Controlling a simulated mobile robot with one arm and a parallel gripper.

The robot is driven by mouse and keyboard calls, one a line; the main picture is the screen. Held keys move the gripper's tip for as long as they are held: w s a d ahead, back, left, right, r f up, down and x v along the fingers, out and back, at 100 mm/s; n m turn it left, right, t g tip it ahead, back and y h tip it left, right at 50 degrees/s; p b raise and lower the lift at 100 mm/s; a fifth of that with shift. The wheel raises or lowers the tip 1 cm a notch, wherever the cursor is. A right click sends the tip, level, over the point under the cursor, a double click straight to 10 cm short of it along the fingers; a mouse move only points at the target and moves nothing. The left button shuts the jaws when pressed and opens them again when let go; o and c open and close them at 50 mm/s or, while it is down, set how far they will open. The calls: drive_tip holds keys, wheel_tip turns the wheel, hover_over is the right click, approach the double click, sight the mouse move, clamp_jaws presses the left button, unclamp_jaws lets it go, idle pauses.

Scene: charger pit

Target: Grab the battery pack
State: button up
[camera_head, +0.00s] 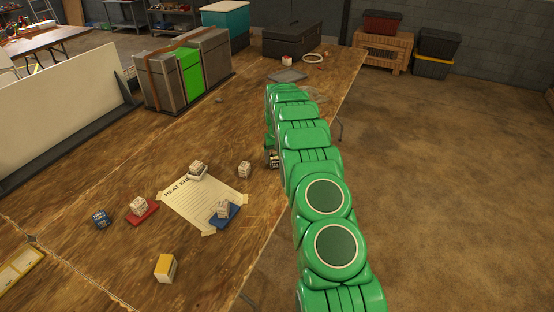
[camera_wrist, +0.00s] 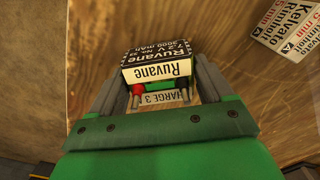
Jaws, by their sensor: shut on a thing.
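The battery pack (camera_wrist: 157,70) shows in the wrist view, a black and white block labelled "Ruvane 7.2 V 3000 mAh". It sits between the fingers of my gripper (camera_wrist: 158,82), which is shut on it. Red and black terminals show just below the pack, with a "CHARGE 3" label (camera_wrist: 165,97) under them. In the head view a small dark and white block (camera_head: 273,160) shows at the left edge of my green arm, near the table edge. My arm hides most of the gripper there, and I cannot tell if the pack is lifted.
On the wooden table (camera_head: 110,165), several blocks lie around a taped paper sheet (camera_head: 186,205), with a red pad (camera_head: 146,216), a blue pad (camera_head: 230,218) and a yellow block (camera_head: 165,268). Grey and green cases (camera_head: 190,70) stand behind.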

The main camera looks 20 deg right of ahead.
sight(277, 157)
wheel_tip(277, 157, up, 2)
drive_tip(key=shift+r, duration=0.2)
drive_tip(key=shift+s+a+r, duration=0.1)
drive_tip(key=shift+s, duration=0.1)
drive_tip(key=shift+s+a+r, duration=0.1)
drive_tip(key=shift+s+r, duration=0.3)
drive_tip(key=shift+r, duration=0.2)
drive_tip(key=s+a+r, duration=0.2)
drive_tip(key=s+r, duration=0.6)
drive_tip(key=s, duration=0.4)
drive_tip(key=shift+s+a, duration=0.25)
drive_tip(key=shift+a, duration=0.15)
